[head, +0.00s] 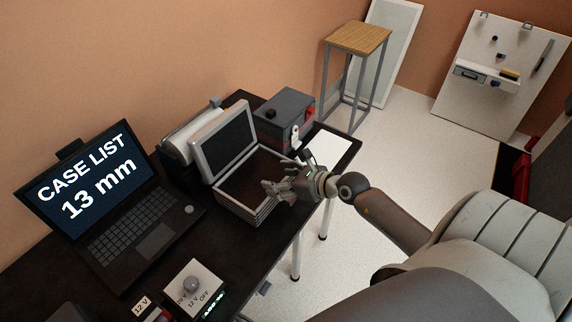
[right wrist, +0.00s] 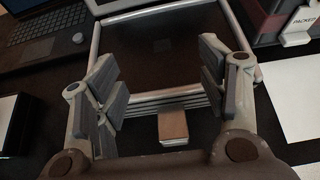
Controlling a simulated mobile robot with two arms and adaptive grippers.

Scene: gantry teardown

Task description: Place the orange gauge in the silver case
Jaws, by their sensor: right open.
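The silver case (head: 262,214) stands open on the dark table, its lid (head: 226,140) raised at the back. Its dark interior looks empty where I can see it; it also shows in the right wrist view (right wrist: 165,98). My right gripper (head: 272,188) is open over the case's near right side in the head view. In the right wrist view its fingers (right wrist: 163,85) are wide apart with nothing between them. A small brownish block (right wrist: 173,125) with a pale edge lies at the case's front wall; I cannot tell whether it is the orange gauge. My left gripper is out of view.
A laptop (head: 92,190) reading "CASE LIST 13 mm" stands left of the case. A white switch box (head: 192,285) is at the front.

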